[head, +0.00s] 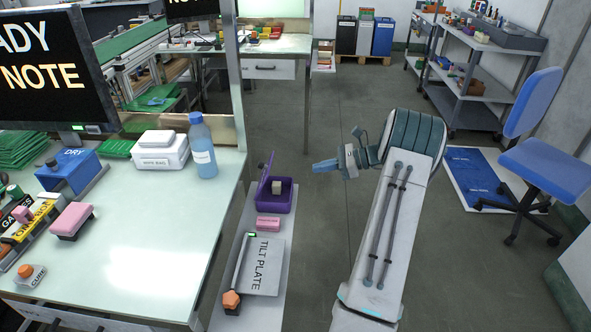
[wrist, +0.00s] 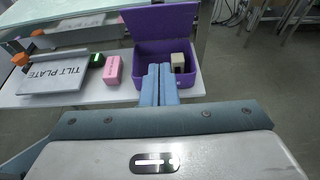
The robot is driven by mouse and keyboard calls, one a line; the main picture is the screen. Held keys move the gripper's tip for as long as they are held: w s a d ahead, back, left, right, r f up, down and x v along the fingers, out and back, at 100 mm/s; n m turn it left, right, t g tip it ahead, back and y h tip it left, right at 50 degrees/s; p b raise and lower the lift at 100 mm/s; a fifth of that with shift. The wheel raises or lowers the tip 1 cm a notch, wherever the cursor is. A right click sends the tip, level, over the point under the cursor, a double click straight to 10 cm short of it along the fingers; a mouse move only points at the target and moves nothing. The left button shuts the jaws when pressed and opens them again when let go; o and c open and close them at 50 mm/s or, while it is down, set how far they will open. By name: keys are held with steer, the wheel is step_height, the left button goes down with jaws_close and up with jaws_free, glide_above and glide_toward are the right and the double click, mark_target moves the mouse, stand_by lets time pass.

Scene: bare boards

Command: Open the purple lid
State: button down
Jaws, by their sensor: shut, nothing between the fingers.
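The purple lid (head: 266,172) stands raised at the left edge of its purple box (head: 270,207) on a narrow side shelf. In the wrist view the lid (wrist: 160,20) is tilted up behind the box (wrist: 190,83), and the inside is exposed. A beige block (wrist: 178,62) sits inside the box. My gripper (head: 316,166) is to the right of the box in the head view, apart from the lid. Its blue fingers (wrist: 159,70) are together and empty, and they cover part of the box in the wrist view.
A pink block (head: 268,224) and a tilt plate (head: 255,267) with an orange knob (head: 231,300) share the shelf (head: 279,290). A blue bottle (head: 202,148) stands on the bench nearby.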

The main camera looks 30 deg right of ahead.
steer(key=a+r+x, duration=0.1)
steer(key=r+x, duration=0.2)
steer(key=x, duration=0.9)
steer(key=shift+w+p, duration=0.4)
steer(key=shift+a+f, duration=0.1)
steer(key=shift+f, duration=0.05)
